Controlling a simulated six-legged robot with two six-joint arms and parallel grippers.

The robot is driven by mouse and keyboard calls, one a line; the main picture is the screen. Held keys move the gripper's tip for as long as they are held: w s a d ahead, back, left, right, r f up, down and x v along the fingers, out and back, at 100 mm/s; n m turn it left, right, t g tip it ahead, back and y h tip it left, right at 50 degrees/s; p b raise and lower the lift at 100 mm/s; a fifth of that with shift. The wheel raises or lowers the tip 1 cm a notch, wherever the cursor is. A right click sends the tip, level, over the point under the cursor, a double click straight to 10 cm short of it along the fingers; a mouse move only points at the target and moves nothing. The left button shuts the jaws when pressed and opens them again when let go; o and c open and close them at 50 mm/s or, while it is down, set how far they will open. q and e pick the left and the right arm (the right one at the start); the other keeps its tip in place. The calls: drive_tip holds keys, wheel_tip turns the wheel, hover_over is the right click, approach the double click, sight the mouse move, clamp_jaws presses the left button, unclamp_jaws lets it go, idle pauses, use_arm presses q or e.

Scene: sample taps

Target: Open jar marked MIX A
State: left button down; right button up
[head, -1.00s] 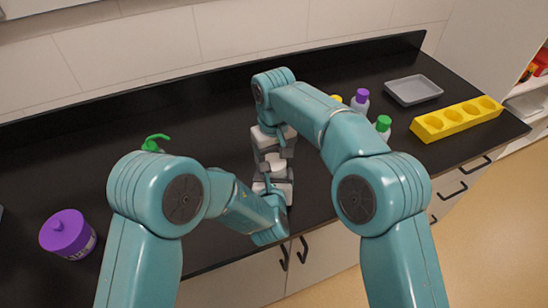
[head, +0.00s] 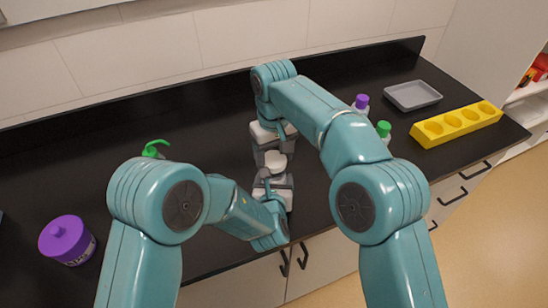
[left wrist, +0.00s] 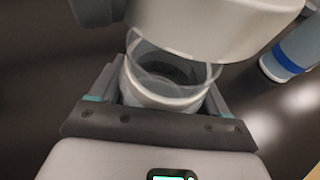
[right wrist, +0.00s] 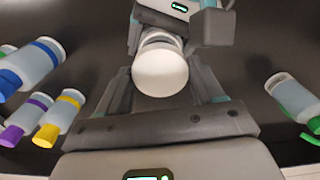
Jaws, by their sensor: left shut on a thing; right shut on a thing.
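A pale jar with a clear, see-through wall (left wrist: 165,98) is between the fingers of my left gripper (head: 272,186), which is shut on it. Its label is hidden, so I cannot read any mark. My right gripper (head: 268,148) is shut on a round white lid (right wrist: 160,73), facing the left gripper across a small space. The white lid also shows between the grippers in the head view (head: 275,162). In the left wrist view I look into a dark interior through the clear rim, below the right gripper's pale body. Whether lid and jar still touch is unclear.
A large purple-lidded jar (head: 67,240) stands at the left. A green pump bottle (head: 153,149) is partly hidden behind my left arm. Purple-capped (head: 360,104) and green-capped (head: 383,130) bottles, a grey tray (head: 412,95) and a yellow rack (head: 456,124) are at the right.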

drive_tip(key=shift+r, duration=1.45)
use_arm(q)
unclamp_jaws()
